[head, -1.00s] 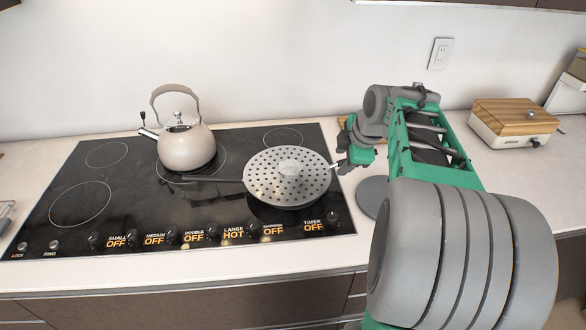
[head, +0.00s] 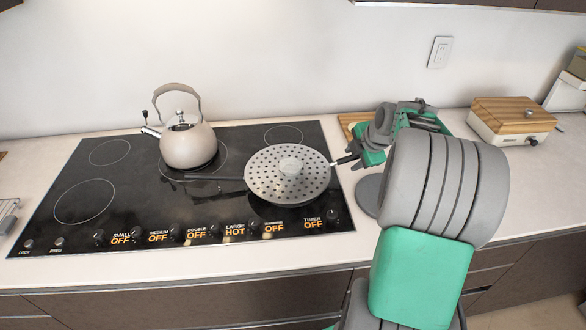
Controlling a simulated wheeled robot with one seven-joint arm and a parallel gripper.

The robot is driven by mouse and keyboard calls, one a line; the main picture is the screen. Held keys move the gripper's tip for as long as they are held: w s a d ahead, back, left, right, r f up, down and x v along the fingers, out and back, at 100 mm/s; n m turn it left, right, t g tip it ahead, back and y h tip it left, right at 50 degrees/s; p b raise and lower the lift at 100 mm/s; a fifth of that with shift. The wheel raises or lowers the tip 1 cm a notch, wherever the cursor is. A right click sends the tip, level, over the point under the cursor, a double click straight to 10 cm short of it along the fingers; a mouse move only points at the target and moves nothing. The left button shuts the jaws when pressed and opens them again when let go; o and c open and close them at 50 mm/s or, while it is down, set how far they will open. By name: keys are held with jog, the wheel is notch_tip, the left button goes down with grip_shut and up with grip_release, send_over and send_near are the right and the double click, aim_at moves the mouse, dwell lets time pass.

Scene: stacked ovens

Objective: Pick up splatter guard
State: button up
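The splatter guard (head: 309,182) is a round grey perforated disc with a paler centre. It lies flat over the right front part of the black cooktop (head: 130,190). A dark handle (head: 212,178) runs left from its edge; I cannot tell whether it belongs to the guard or to a pan beneath, which is mostly hidden. My gripper (head: 345,160) is just right of the guard's rim, low over the counter edge of the cooktop. Its fingers are small and partly hidden by my arm. I cannot tell whether they touch the rim or how far apart they are.
A beige kettle (head: 188,146) stands on the cooktop, left of the guard. A grey round disc (head: 368,194) lies on the counter below my gripper. A wooden board (head: 352,120) lies behind it. A wood-topped appliance (head: 510,118) stands at the right. The cooktop's left side is clear.

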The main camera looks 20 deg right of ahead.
grip_shut()
jog(key=shift+r, duration=0.15)
dwell(0.5)
